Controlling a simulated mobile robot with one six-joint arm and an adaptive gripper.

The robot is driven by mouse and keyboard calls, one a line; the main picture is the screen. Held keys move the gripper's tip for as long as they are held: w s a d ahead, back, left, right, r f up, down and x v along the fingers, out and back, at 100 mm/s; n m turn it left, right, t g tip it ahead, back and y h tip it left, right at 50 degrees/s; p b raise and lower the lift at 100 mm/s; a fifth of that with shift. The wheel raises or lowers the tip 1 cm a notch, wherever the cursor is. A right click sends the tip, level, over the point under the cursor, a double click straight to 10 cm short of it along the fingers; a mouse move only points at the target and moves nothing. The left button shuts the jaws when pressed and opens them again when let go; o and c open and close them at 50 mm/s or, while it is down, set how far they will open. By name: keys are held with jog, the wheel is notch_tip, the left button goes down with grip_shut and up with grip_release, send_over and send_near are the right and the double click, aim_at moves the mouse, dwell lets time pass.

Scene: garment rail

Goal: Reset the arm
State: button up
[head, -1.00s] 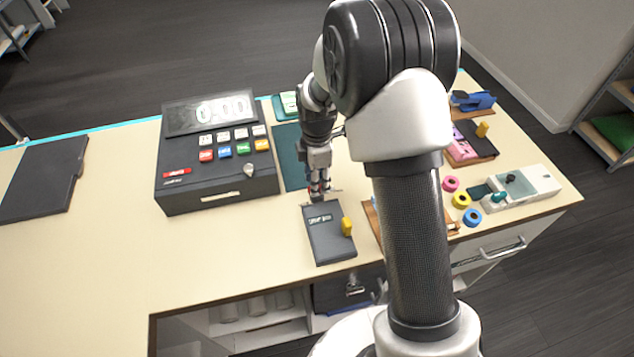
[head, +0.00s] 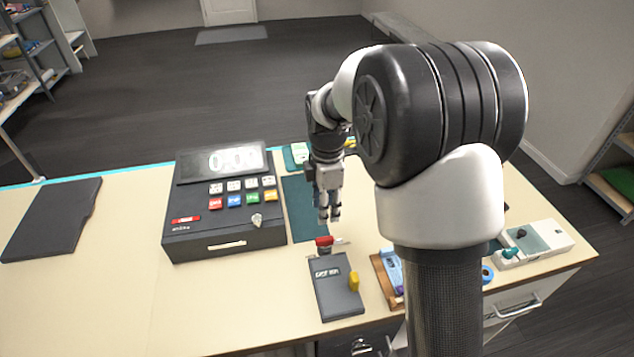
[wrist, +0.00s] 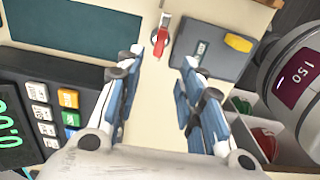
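My gripper (head: 329,217) hangs over the counter in the head view, fingers pointing down, above and just behind a small red-handled item (head: 324,242). In the wrist view my gripper (wrist: 172,58) has its two blue-lined fingers spread apart with nothing between them. The red-handled item (wrist: 160,47) lies on the counter just beyond the fingertips, apart from them. My arm covers part of the counter's right side in the head view.
A dark cash register (head: 222,205) stands left of my gripper. A teal mat (head: 303,205) lies behind. A pale device (head: 535,243) is at right. The counter's left front (head: 110,290) is clear.

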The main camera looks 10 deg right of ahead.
jog(key=s+r+m+t+b, duration=0.1)
jog(key=s+r+m+t, duration=0.1)
jog(key=s+r+m, duration=0.9)
jog(key=s+m+t+b, duration=0.1)
jog(key=s+m, duration=0.6)
jog(key=s, duration=0.9)
jog(key=shift+s+t, duration=0.4)
jog(key=shift+t, duration=0.4)
